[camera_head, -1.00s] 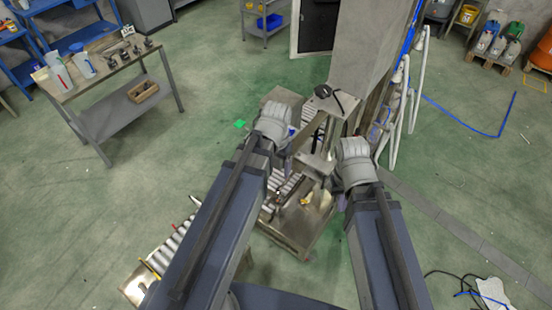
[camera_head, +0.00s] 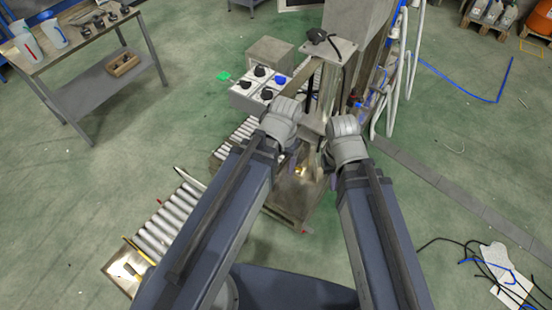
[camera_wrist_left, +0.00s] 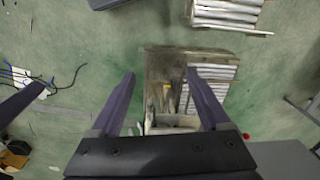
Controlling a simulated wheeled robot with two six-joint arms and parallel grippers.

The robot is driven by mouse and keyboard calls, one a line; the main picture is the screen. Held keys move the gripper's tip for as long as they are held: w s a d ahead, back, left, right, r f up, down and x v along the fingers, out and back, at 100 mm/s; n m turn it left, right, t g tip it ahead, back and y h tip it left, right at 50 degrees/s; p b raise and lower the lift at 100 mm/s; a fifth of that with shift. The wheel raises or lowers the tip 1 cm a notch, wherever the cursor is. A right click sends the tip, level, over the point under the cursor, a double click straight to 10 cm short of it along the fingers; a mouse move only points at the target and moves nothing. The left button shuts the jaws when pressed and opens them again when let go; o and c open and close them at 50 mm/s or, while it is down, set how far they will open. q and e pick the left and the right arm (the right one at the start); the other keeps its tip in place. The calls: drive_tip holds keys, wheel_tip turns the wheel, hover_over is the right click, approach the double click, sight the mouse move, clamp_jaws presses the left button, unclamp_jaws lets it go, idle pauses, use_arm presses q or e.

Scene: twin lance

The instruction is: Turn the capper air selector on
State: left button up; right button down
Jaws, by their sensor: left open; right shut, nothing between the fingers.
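A pale control box (camera_head: 253,92) with several black knobs and a blue button (camera_head: 281,80) stands beside the metal post, just beyond my left wrist in the head view. I cannot read labels, so I cannot tell which knob (camera_head: 260,71) is the capper air selector. My left gripper (camera_wrist_left: 160,74) is open and empty in the left wrist view, its two fingers pointing down over the machine's base plate. In the head view its fingers are mostly hidden behind the wrist. My right gripper (camera_head: 333,181) is shut and empty to the right of the post, largely hidden by its wrist.
The metal post with a top plate (camera_head: 328,47) rises between and beyond my wrists. A roller conveyor (camera_head: 165,222) runs at the lower left. A table (camera_head: 75,40) with jugs stands at the upper left. Hoses hang at the right; cables (camera_head: 480,262) lie on the floor lower right.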

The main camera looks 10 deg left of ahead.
use_arm(q)
drive_tip(key=f+b, duration=0.1)
drive_tip(key=d+f+b, duration=0.1)
drive_tip(key=f, duration=0.1)
drive_tip(key=f+b, duration=0.1)
drive_tip(key=shift+s+d+f, duration=0.15)
drive_tip(key=shift+s+d, duration=0.05)
drive_tip(key=shift+d, duration=0.1)
drive_tip(key=shift+m+y, duration=0.3)
drive_tip(key=shift+m, duration=0.5)
drive_tip(key=shift+s+d+f+b, duration=0.1)
drive_tip(key=shift+s+d+b, duration=0.1)
drive_tip(key=shift+s+d, duration=0.55)
drive_tip(key=shift+s+d+f+b, duration=0.15)
drive_tip(key=shift+s+d, duration=0.3)
drive_tip(key=shift+d, duration=0.5)
